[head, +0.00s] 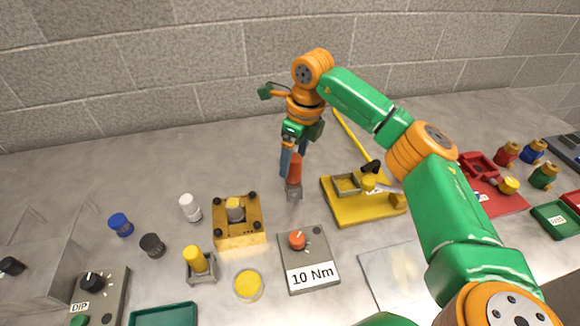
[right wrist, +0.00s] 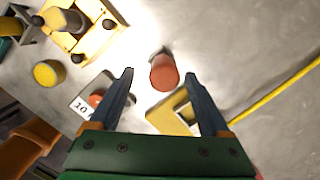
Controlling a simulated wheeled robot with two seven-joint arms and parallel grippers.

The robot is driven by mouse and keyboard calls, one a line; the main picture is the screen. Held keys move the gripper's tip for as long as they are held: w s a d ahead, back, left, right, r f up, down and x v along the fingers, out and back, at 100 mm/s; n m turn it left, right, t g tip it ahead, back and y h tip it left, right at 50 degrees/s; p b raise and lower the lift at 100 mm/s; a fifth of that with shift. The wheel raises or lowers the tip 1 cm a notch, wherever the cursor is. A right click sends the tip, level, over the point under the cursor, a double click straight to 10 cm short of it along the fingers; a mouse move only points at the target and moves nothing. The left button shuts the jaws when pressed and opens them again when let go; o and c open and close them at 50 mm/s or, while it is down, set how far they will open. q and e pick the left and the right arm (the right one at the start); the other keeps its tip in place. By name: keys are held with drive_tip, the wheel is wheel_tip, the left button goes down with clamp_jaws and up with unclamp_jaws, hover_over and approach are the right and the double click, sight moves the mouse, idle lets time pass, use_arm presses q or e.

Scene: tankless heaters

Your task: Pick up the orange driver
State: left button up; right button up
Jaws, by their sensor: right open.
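The orange driver (head: 295,170) stands upright in a small grey holder (head: 294,192) on the grey table. In the right wrist view the driver (right wrist: 164,76) is seen from its top end, between the lines of the two fingers. My right gripper (head: 293,166) points down at the driver, with its dark fingers apart on either side of the handle's upper part. The right wrist view shows the open fingertips (right wrist: 159,75) with a gap on both sides of the driver. I cannot tell how deep it sits between them. My left gripper is not in view.
A grey box labelled 10 Nm (head: 311,268) with an orange knob stands in front. A yellow plate with fittings (head: 345,211) lies right, beside a yellow cable (head: 350,133). A yellow block (head: 238,238) and several caps stand left. The table behind is clear.

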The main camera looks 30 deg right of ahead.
sight(294, 177)
drive_tip(key=f, duration=0.1)
drive_tip(key=f+p, duration=0.1)
drive_tip(key=f, duration=0.2)
drive_tip(key=shift+w, duration=0.35)
drive_tip(key=shift+w+f, duration=0.25)
drive_tip(key=shift+s+r, duration=0.15)
drive_tip(key=shift+s, duration=0.05)
drive_tip(key=c, duration=0.9)
drive_tip(key=shift+w, duration=0.1)
clamp_jaws()
